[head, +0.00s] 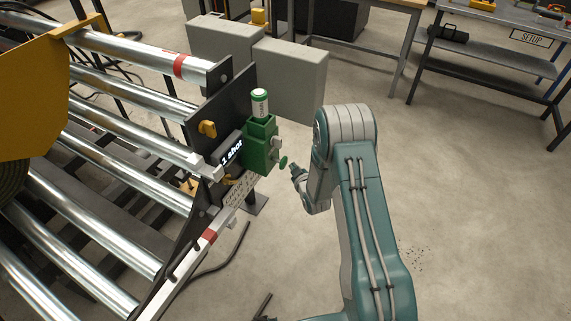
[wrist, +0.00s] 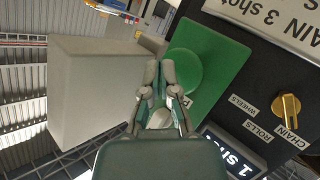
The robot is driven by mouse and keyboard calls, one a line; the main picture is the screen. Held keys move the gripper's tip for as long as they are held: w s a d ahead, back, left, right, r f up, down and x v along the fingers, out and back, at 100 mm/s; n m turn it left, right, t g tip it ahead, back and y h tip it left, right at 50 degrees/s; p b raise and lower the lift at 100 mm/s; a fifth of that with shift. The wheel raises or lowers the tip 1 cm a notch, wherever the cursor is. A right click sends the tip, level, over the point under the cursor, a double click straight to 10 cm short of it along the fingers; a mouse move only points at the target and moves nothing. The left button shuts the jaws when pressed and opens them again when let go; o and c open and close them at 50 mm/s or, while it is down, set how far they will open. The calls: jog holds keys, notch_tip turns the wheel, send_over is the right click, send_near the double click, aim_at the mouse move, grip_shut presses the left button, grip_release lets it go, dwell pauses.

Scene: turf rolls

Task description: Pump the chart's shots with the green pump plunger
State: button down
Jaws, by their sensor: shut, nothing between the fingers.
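The green pump (head: 262,145) is fixed to the side of the dark machine frame, with a white-and-green canister (head: 260,102) on top. Its round green plunger (head: 283,162) faces my gripper (head: 295,171). In the wrist view the plunger (wrist: 186,70) is just right of my shut, empty gripper (wrist: 160,66); contact cannot be told. A display reads "1 shot" (head: 232,153). A yellow selector knob (wrist: 287,108) sits by the labels WHEELS, ROLLS and CHAIN, its lower end nearest CHAIN.
Metal rollers (head: 130,93) fill the left. Grey boxes (head: 290,78) stand behind the pump. A workbench (head: 490,70) is at the back right. A dark cable (head: 225,262) lies on the floor below the frame. The floor on the right is mostly clear.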

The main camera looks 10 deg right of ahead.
aim_at(285, 163)
jog(key=shift+w+a, duration=0.1)
jog(key=shift+w+a+r, duration=0.1)
jog(key=shift+w+a, duration=0.05)
jog(key=shift+a, duration=0.05)
jog(key=shift+w+a, duration=0.8)
jog(key=shift+a, duration=0.3)
dwell(1.9)
jog(key=shift+d, duration=0.1)
jog(key=shift+s+d, duration=1.05)
jog(key=shift+d, duration=0.25)
jog(key=s+d, duration=0.1)
jog(key=d, duration=0.1)
jog(key=s+d, duration=0.2)
dwell(0.3)
jog(key=shift+r, duration=0.1)
dwell(0.6)
